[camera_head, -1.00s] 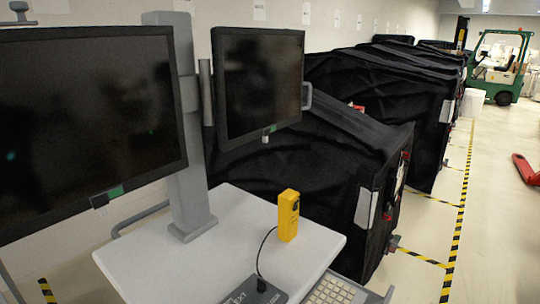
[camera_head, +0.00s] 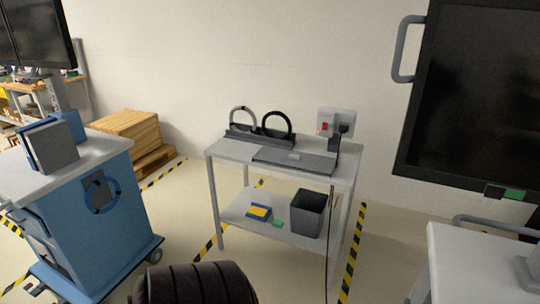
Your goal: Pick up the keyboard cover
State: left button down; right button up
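I cannot make out a keyboard or a keyboard cover in this view. The white cart (camera_head: 460,262) that stood in front of me earlier now shows only in part at the right edge, with a dark monitor (camera_head: 470,100) above it. The part of its top where the keyboard lay is out of view. Neither of my grippers is in view.
A small white two-shelf table (camera_head: 220,150) against the wall bears a grey flat device (camera_head: 293,159); a dark bin (camera_head: 307,214) stands on its lower shelf. A blue cart (camera_head: 95,240) stands left, a wooden pallet stack (camera_head: 128,130) behind. A dark ribbed shape crosses the bottom edge.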

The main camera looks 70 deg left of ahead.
aim_at(302, 160)
jog(key=j+u, duration=0.15)
jog(key=u, duration=1.95)
